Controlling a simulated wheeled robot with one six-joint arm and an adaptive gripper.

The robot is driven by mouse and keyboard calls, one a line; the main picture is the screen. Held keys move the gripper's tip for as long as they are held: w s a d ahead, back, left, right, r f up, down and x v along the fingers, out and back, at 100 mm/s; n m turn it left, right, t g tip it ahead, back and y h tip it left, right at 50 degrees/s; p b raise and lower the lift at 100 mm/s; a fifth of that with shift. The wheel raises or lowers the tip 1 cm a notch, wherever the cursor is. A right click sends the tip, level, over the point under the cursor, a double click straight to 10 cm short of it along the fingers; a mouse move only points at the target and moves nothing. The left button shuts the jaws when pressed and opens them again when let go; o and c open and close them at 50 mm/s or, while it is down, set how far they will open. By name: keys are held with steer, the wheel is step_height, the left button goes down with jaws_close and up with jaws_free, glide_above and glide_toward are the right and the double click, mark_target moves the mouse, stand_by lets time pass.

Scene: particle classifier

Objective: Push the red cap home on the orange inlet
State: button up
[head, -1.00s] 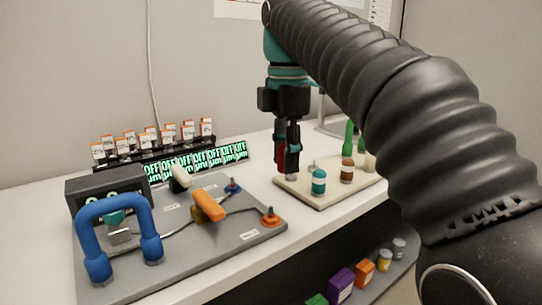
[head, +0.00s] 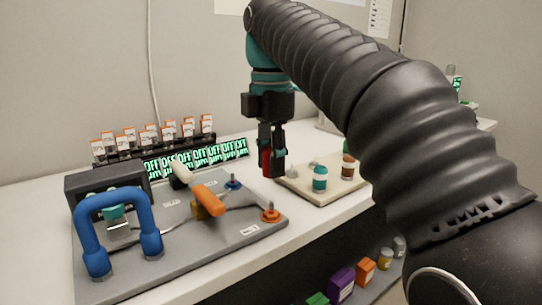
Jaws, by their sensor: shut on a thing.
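My gripper (head: 272,168) is shut on the red cap (head: 266,160) and holds it upright in the air, near the left edge of the cream tray. The orange inlet (head: 270,214) is a small fitting with a short post, at the right front corner of the grey board (head: 180,262). The cap is above and behind the orange inlet, clearly apart from it. The fingers hide part of the cap.
On the board are a blue fitting (head: 233,184), an orange-handled valve (head: 207,198), a white handle (head: 181,175) and a blue arch handle (head: 118,200). The cream tray (head: 322,198) holds a teal bottle (head: 320,178) and a brown bottle (head: 348,166). Several display units (head: 200,158) stand behind.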

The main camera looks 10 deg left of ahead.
steer(key=shift+f+b, duration=1.3)
steer(key=shift+f, duration=0.9)
steer(key=shift+p, duration=1)
steer(key=shift+f+n+b, duration=0.3)
steer(key=shift+f+b, duration=0.7)
steer(key=shift+f, duration=0.8)
steer(key=o, duration=1.1)
steer(key=shift+r, duration=0.1)
steer(key=shift+r, duration=3.7)
